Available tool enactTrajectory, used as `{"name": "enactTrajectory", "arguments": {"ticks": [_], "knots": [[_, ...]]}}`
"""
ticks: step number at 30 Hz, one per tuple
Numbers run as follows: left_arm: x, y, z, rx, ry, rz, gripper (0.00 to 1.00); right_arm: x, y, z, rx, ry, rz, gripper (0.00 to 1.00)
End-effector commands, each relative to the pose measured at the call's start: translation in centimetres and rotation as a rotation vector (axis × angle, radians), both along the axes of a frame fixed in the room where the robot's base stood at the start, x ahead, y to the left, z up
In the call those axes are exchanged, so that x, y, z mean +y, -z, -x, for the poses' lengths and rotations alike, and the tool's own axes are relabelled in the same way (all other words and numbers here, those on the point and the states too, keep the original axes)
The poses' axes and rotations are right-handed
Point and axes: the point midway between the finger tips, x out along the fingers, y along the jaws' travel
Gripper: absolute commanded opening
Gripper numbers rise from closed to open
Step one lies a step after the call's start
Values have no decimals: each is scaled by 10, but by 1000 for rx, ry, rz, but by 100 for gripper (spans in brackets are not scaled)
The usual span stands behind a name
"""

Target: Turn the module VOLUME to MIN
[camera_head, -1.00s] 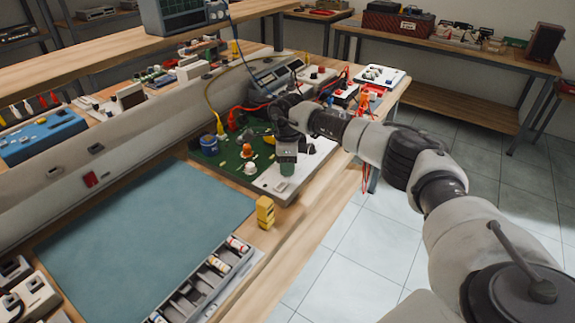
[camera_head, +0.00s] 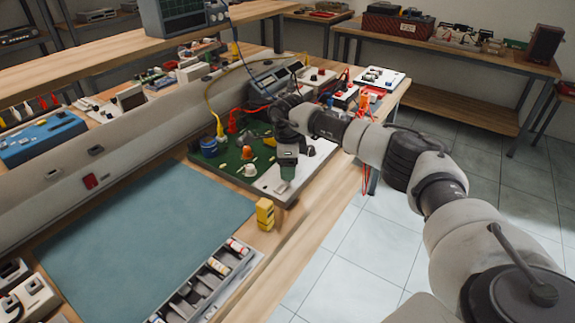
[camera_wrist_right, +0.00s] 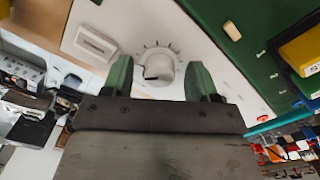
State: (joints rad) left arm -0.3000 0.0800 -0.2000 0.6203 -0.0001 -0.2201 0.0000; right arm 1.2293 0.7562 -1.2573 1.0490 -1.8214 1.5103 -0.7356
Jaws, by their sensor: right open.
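A round white knob (camera_wrist_right: 158,65) with dial marks around it sits on a white panel (camera_wrist_right: 190,25) in the right wrist view. Its dark pointer mark is toward the lower left; I cannot read any label. My right gripper (camera_wrist_right: 160,79) is open, with one green finger on each side of the knob. I cannot tell whether either finger touches it. In the head view, my right gripper (camera_head: 288,172) is low over the white strip of the green board (camera_head: 232,165) and hides this knob. My left gripper is not in view.
A yellow block (camera_head: 264,213) stands near the board's front corner. A blue-green mat (camera_head: 150,225) and a grey tray (camera_head: 215,280) of small parts lie on the bench. Red and yellow cables run behind the board. A white slide switch (camera_wrist_right: 95,43) sits beside the knob.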

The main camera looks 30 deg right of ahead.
Motion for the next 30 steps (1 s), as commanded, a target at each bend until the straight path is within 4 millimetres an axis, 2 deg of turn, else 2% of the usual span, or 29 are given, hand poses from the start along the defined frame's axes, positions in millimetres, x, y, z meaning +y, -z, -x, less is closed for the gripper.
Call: {"name": "enactTrajectory", "arguments": {"ticks": [4, 7, 15, 21, 30], "knots": [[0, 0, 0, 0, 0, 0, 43, 0, -4, 0, 0, 0, 0, 59], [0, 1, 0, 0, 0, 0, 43, 0, -15, -1, -2, -1, -1, 59], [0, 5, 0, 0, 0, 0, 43, 0, -69, -1, -4, 1, 0, 59], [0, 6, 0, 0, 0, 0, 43, 0, -99, 0, -1, 0, 0, 59], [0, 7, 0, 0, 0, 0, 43, 0, -108, 0, 1, 0, -1, 59]]}}
